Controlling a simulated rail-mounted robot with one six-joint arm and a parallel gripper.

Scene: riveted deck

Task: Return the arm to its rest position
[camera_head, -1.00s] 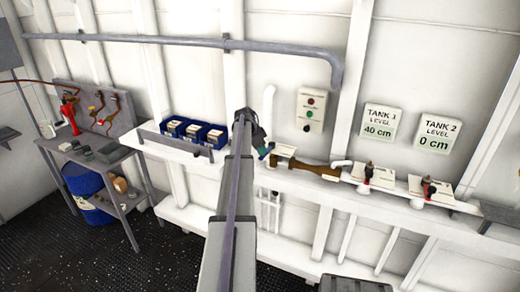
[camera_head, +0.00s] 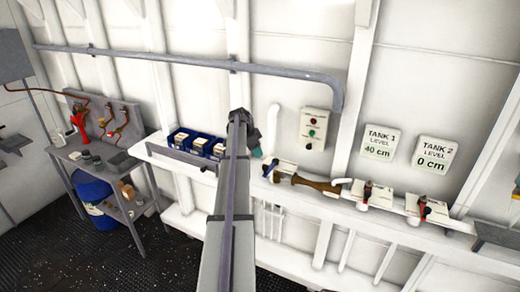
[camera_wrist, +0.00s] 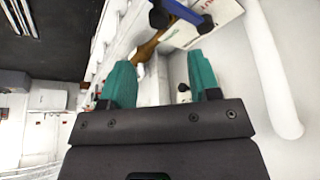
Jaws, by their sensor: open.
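My arm (camera_head: 232,200) reaches forward over the deck toward the white wall in the head view. My gripper (camera_wrist: 160,85) shows in the wrist view with two teal fingers spread apart and nothing between them. In the head view only a bit of teal shows at the arm's far end, in front of the white shelf; the rest of the gripper is hidden by the arm.
Blue bins (camera_head: 183,140) stand on the shelf left of the arm. Red-handled valves (camera_head: 367,190) sit at the right below the tank signs (camera_head: 381,142). A button box (camera_head: 313,128) is on the wall. A grey workbench (camera_head: 95,160) with a blue drum (camera_head: 92,190) stands at the left.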

